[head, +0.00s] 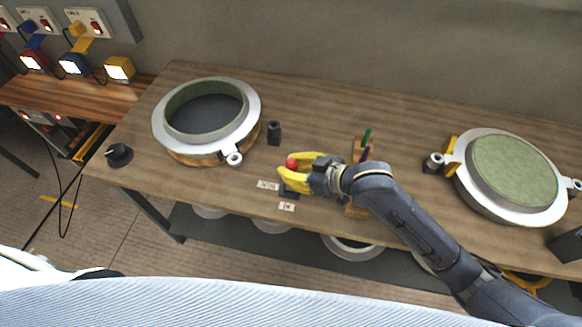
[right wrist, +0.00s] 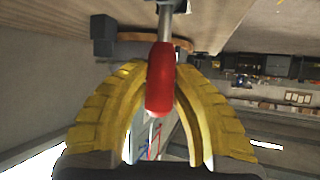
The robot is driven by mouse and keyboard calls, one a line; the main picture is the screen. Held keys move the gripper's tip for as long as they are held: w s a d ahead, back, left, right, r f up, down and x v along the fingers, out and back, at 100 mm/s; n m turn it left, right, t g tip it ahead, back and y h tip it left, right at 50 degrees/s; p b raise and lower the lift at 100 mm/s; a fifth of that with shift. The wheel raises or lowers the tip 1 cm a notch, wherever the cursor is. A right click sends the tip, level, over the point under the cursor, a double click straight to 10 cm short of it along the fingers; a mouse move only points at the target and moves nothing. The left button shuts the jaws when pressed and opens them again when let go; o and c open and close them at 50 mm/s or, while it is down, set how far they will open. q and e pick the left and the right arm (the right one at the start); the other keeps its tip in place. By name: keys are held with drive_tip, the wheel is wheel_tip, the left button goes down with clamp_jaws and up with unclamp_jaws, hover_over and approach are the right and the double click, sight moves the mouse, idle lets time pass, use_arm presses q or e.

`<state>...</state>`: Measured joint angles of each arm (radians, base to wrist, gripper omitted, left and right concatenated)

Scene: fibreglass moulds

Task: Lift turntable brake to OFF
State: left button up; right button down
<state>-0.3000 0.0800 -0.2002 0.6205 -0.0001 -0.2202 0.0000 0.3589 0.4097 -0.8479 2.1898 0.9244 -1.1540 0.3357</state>
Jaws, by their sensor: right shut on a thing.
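The turntable brake is a lever with a red knob (head: 291,163) on a small dark base (head: 288,192) near the table's front edge. My right gripper (head: 284,177) has yellow fingers and is shut around the knob. In the right wrist view the red knob (right wrist: 160,80) sits between the two curved yellow fingers (right wrist: 160,98), on a metal rod. Two small white labels lie by the base, one at its left (head: 267,185) and one in front (head: 287,207); their text is too small to read surely. My left gripper is not in view.
A white ring mould (head: 245,120) on a wooden turntable stands at the left, with a black post (head: 274,132) beside it. A round mould with a green top (head: 512,170) stands at the right. A black knob (head: 118,154) is at the left edge. A holder with coloured pens (head: 367,137) stands behind my right wrist.

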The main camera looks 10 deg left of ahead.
drive_tip(key=c, duration=1.1)
unclamp_jaws()
drive_tip(key=shift+c, duration=0.2)
drive_tip(key=v, duration=1.2)
drive_tip(key=shift+f, duration=0.1)
